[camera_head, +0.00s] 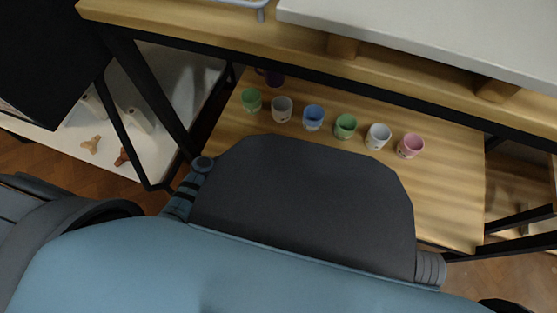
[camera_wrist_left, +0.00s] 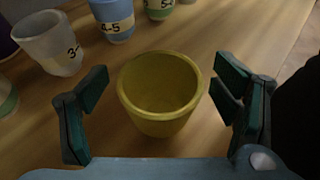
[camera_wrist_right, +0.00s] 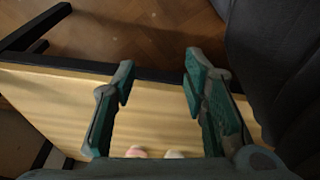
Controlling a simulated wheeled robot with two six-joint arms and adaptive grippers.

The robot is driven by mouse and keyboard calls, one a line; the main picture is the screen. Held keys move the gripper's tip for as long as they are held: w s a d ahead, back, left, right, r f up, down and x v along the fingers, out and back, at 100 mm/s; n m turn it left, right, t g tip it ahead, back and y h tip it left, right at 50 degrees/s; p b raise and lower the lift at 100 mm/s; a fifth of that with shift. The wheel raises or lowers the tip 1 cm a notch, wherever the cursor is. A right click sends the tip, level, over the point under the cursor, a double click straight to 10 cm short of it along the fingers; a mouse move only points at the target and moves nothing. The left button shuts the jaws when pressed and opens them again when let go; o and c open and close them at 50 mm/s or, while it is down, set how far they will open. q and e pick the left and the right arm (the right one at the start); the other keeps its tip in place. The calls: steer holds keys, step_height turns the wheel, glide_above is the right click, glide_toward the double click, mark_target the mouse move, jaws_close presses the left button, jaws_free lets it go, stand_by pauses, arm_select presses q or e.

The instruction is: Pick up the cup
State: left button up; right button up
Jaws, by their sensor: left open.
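A yellow cup (camera_wrist_left: 160,112) stands upright on the wooden shelf in the left wrist view. My left gripper (camera_wrist_left: 160,86) is open, with one finger on each side of the cup and a visible gap on both sides. I cannot tell how high the fingertips are against its rim. The yellow cup does not show in the head view, where my own body covers the near shelf. My right gripper (camera_wrist_right: 158,77) is open and empty over the shelf's edge in the right wrist view.
A row of cups stands on the shelf (camera_head: 445,195): green (camera_head: 251,99), white (camera_head: 282,109), blue (camera_head: 313,117), green (camera_head: 345,126), pale (camera_head: 377,136) and pink (camera_head: 410,146). A dark purple cup (camera_head: 273,78) is behind. A tabletop (camera_head: 430,35) overhangs the shelf.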

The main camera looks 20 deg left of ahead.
arm_select(q)
steer(key=c, duration=1.3)
steer(key=shift+c, duration=0.2)
steer(key=shift+w, duration=0.1)
